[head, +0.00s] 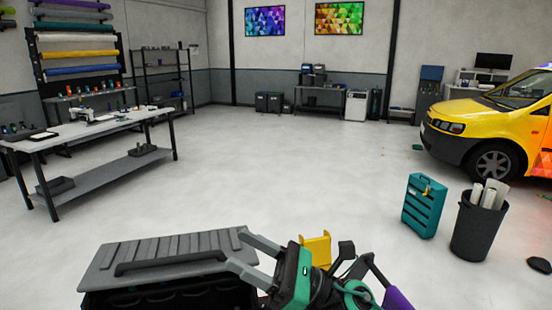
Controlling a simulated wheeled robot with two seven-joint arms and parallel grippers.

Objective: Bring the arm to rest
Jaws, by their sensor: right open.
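My right gripper (236,250) shows at the bottom middle, with a teal and black body. Its two grey fingers point left and are spread apart, with nothing seen between them. The fingers overlap the right end of a ridged grey panel (180,247) with a dark handle bar, above a black case (165,300). I cannot tell whether they touch it. The rest of my right arm is mostly hidden or out of frame. My left gripper is not in view.
Beside the gripper are a yellow piece (317,248) and a purple piece (397,299). A teal case (423,208) and a black bin with rolls (478,228) stand right. A yellow van (470,125) is behind them. A workbench (90,132) stands left. The middle floor is clear.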

